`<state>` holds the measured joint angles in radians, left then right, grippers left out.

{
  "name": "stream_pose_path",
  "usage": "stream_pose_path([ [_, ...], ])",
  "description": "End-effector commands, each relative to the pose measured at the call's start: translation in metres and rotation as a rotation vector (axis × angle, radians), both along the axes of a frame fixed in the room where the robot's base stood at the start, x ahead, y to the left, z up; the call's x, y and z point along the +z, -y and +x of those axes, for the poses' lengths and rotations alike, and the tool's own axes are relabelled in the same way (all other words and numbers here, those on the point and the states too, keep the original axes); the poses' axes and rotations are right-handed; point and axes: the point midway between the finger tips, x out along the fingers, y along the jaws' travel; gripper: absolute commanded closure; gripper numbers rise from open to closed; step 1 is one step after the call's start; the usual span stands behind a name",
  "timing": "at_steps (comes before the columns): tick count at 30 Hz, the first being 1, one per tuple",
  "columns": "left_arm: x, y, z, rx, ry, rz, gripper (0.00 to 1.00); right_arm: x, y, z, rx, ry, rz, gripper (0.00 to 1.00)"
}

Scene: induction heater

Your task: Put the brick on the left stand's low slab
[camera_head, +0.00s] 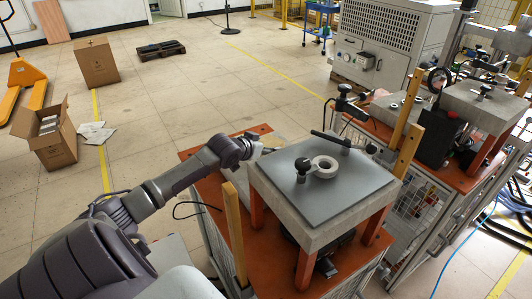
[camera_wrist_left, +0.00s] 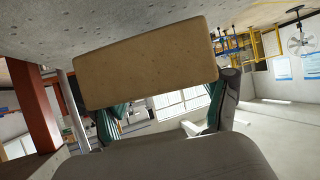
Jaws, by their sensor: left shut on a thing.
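The left stand has a raised grey slab (camera_head: 330,205) on orange legs (camera_head: 306,268), above an orange lower slab (camera_head: 275,262). My left gripper (camera_head: 262,151) is at the back-left edge of the raised slab, partly hidden behind it. The left wrist view shows this gripper shut on a tan brick (camera_wrist_left: 150,62), held lengthwise across between the green-padded fingers (camera_wrist_left: 160,118). The speckled grey slab (camera_wrist_left: 50,22) spans the top of that view, with a red leg (camera_wrist_left: 35,108) at left. The brick is hidden in the head view. My right gripper is not in view.
A white ring (camera_head: 323,166) and a black-knobbed fixture (camera_head: 302,168) sit on the raised slab. A wooden post (camera_head: 234,232) stands at its front left, another (camera_head: 408,150) at its right. A second stand (camera_head: 485,105) is at right.

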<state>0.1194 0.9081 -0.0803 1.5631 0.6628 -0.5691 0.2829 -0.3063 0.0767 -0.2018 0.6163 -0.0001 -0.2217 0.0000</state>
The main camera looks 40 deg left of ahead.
Motion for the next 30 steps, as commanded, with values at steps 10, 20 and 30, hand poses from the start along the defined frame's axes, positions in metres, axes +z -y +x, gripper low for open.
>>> stream_pose_path([
  [10,-0.030,0.000,0.000,0.000,0.002,-0.001,0.69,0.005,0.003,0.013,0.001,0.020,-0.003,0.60],
  [20,-0.033,0.000,0.000,0.000,-0.001,-0.001,0.02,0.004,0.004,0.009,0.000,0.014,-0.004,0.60],
  [30,-0.032,0.000,0.000,0.000,-0.001,-0.001,0.00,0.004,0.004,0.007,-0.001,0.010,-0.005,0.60],
])
